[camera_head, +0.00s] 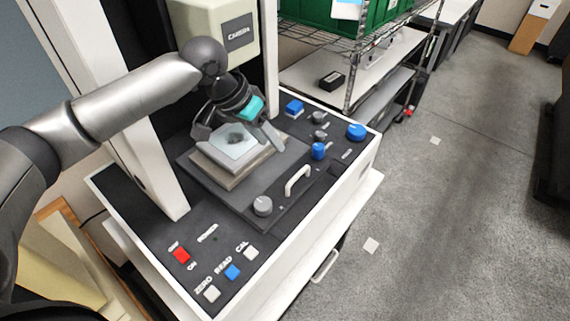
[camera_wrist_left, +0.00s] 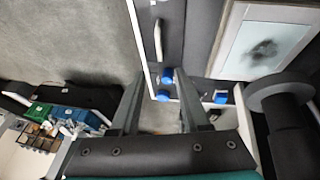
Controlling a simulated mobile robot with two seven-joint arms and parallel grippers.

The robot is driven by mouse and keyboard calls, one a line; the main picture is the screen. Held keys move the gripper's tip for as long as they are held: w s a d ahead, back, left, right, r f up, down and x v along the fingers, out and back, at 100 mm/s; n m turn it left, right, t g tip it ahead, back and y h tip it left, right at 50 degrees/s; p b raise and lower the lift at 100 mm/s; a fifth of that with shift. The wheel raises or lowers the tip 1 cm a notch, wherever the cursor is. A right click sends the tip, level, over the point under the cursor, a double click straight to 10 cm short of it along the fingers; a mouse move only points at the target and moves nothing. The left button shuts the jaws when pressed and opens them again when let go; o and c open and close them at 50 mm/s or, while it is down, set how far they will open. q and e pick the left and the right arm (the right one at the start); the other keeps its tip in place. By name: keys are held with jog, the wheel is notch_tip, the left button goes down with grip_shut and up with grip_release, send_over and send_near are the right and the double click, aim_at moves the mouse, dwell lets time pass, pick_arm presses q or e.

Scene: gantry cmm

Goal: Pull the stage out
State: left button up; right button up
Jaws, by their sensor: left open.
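The stage (camera_head: 226,196) is a dark flat plate on the machine's black deck. It carries a beige frame with a pale glass plate (camera_head: 228,146) that has a dark smudge. A white bar handle (camera_head: 298,180) stands at the stage's front edge, and the handle also shows in the left wrist view (camera_wrist_left: 158,40). My left gripper (camera_head: 240,138) is open and empty, over the stage near the glass plate, apart from the handle. It covers part of the frame. In the left wrist view its two fingers (camera_wrist_left: 160,85) are spread. My right gripper is not in view.
A grey knob (camera_head: 262,206) sits left of the handle, with blue knobs (camera_head: 318,151) to the right. Red, blue and white buttons (camera_head: 232,271) are at the front left. A white column (camera_head: 140,150) rises beside the stage. Open floor (camera_head: 430,230) lies to the right.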

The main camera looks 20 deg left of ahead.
pick_arm(q)
send_near(297, 175)
jog(key=x, duration=0.6)
jog(key=shift+f+b, duration=0.15)
jog(key=shift+b, duration=0.25)
jog(key=shift+w+d+f, duration=0.15)
jog(key=shift+w+f, duration=0.15)
jog(key=shift+f, duration=0.35)
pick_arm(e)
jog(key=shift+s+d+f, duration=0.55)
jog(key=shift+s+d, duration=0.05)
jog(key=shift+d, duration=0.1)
pick_arm(q)
jog(key=shift+c, duration=0.7)
grip_shut()
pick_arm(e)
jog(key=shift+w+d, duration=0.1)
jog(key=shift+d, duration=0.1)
